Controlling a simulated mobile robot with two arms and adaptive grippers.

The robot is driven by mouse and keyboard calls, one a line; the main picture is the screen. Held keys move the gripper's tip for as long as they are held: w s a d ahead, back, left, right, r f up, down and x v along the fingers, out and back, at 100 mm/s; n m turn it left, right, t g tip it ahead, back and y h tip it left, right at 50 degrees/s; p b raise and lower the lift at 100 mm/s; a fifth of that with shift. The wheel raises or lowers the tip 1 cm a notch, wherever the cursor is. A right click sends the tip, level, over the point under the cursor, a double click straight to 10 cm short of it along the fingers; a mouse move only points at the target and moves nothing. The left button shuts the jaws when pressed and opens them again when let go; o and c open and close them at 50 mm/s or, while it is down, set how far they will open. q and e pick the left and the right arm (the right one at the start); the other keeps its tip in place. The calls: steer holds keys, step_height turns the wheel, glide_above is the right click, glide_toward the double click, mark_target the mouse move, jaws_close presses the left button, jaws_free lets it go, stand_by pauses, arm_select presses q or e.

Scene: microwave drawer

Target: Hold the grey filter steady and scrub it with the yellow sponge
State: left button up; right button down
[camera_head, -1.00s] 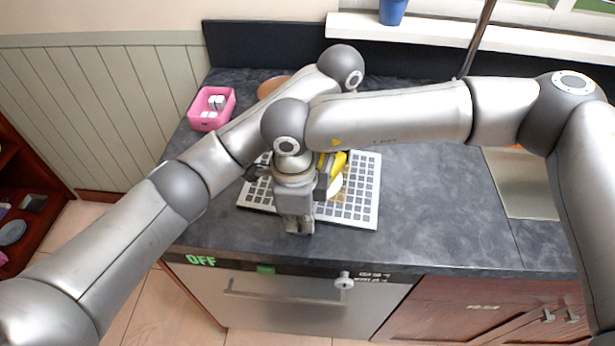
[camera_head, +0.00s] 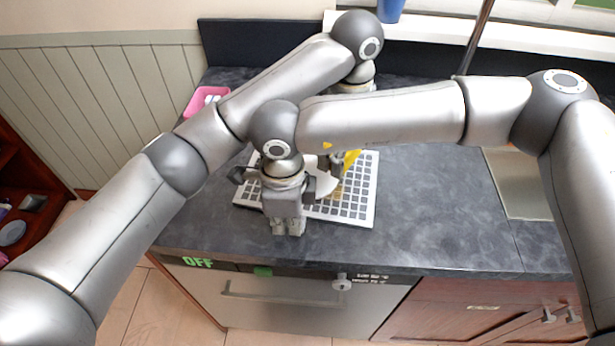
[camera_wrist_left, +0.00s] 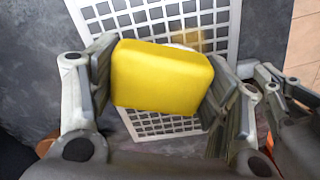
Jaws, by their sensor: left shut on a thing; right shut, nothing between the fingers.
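The grey filter (camera_head: 355,207), a pale panel with a grid of dark holes, lies flat on the counter; it also shows in the left wrist view (camera_wrist_left: 232,25). A brownish patch (camera_wrist_left: 190,40) marks it. My left gripper (camera_wrist_left: 160,85) is shut on the yellow sponge (camera_wrist_left: 160,78), over the filter. In the head view the sponge (camera_head: 352,160) is partly hidden; whether it touches the filter is unclear. My right gripper (camera_head: 288,226) is shut and empty at the filter's near edge, covering part of it. Contact there cannot be told.
A pink container (camera_head: 197,100) with white items stands at the back left, partly behind my left arm. The dark counter (camera_head: 440,200) is clear right of the filter. A metal sink area (camera_head: 517,185) lies further right. A blue cup (camera_head: 390,10) stands on the sill.

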arm_select(q)
steer(key=a, duration=0.7)
steer(key=shift+a+f, duration=0.1)
steer(key=shift+a, duration=0.25)
